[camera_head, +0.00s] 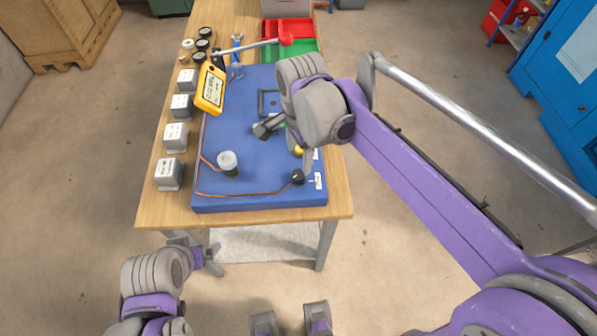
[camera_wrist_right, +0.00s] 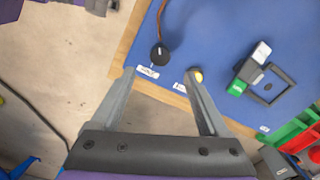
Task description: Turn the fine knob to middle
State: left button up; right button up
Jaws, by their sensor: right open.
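A black round knob (camera_head: 298,177) sits near the front right corner of the blue board (camera_head: 240,190), with a small white label beside it. A yellow knob (camera_head: 298,150) sits just behind it, partly hidden by my right gripper. The label print is too small to read, so I cannot tell which knob is the fine one. My right gripper (camera_head: 286,148) is open and empty above the board. In the right wrist view the black knob (camera_wrist_right: 159,55) lies ahead of the gap between the fingers, and the yellow knob (camera_wrist_right: 197,76) shows by the right fingertip. My left gripper (camera_head: 198,254) is open in front of the table.
Several grey blocks line the table's left edge. Red and green trays (camera_head: 288,45) are at the back.

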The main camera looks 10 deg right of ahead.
aim_at(298, 174)
jog(key=f, duration=0.8)
jog(key=shift+w+f+b, duration=0.2)
jog(key=shift+f+b, duration=0.1)
jog(key=shift+f, duration=0.05)
grip_shut()
